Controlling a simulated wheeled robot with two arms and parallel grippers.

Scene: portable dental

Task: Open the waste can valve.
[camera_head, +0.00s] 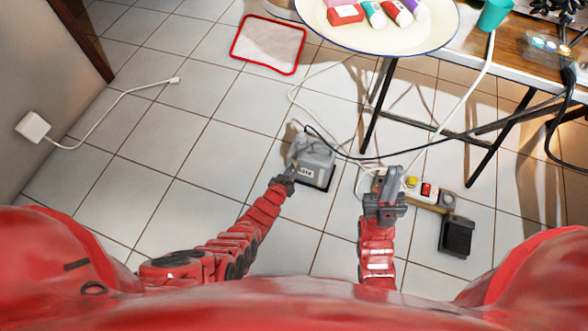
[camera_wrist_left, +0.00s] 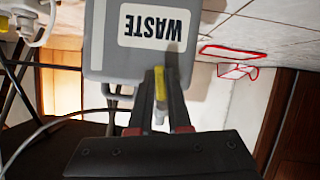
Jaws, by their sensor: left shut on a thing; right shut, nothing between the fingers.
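The grey waste can (camera_head: 316,160) stands on the tiled floor. In the left wrist view its box (camera_wrist_left: 104,50) appears upside down with the label "WASTE" (camera_wrist_left: 155,26). A yellow valve lever (camera_wrist_left: 159,84) sits at the can's edge. My left gripper (camera_wrist_left: 161,98) is shut on the yellow valve lever, its two dark fingers on either side of it. In the head view my left gripper (camera_head: 289,180) is at the can's near left side. My right gripper (camera_head: 386,188) is shut and empty, to the right of the can and apart from it.
A power strip (camera_head: 411,183) with a yellow and a red part lies beside my right gripper, with a black box (camera_head: 456,236) nearby. Cables run across the floor behind the can. A folding table (camera_head: 480,62) stands at the upper right. Floor at left is mostly clear.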

